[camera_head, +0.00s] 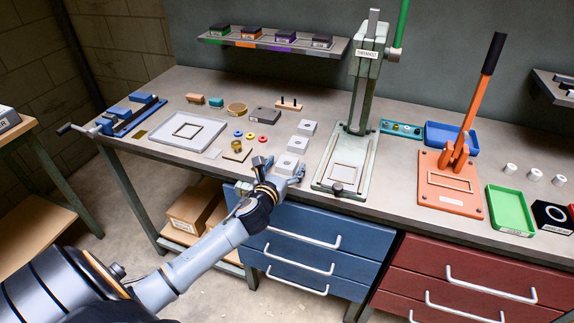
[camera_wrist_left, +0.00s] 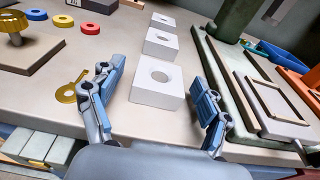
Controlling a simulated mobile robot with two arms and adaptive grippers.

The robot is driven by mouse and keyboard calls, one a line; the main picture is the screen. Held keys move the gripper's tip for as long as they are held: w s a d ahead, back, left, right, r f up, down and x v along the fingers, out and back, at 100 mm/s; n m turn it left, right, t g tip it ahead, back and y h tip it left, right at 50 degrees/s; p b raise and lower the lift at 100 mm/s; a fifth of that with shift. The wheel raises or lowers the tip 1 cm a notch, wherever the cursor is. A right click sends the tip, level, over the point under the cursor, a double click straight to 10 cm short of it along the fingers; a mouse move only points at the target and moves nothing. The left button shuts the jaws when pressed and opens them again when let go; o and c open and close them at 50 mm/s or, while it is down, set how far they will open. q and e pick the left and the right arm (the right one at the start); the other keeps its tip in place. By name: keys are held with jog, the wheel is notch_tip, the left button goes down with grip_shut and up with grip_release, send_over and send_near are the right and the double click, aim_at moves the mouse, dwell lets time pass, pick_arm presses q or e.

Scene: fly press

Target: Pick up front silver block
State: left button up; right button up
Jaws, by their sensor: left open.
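Several silver blocks, each with a round hole, stand in a row on the bench. The front silver block (camera_wrist_left: 157,83) is nearest to me in the left wrist view; in the head view the front block (camera_head: 287,163) is just beyond my gripper. The middle block (camera_wrist_left: 161,42) and the back block (camera_wrist_left: 163,20) are behind it. My left gripper (camera_head: 279,167) is open at the bench's front edge. In the left wrist view my left gripper (camera_wrist_left: 152,105) has its two fingers apart, with the front block ahead between them. My right gripper is not in view.
Right of the blocks stands the green press (camera_head: 346,160). Left are a gold key-like piece (camera_wrist_left: 71,89), a dark plate with a brass knob (camera_head: 237,149) and coloured rings (camera_wrist_left: 89,28). Further right is an orange press (camera_head: 450,190). Blue drawers (camera_head: 300,235) lie below the edge.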

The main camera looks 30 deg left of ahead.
pick_arm(q)
jog(key=c, duration=1.4)
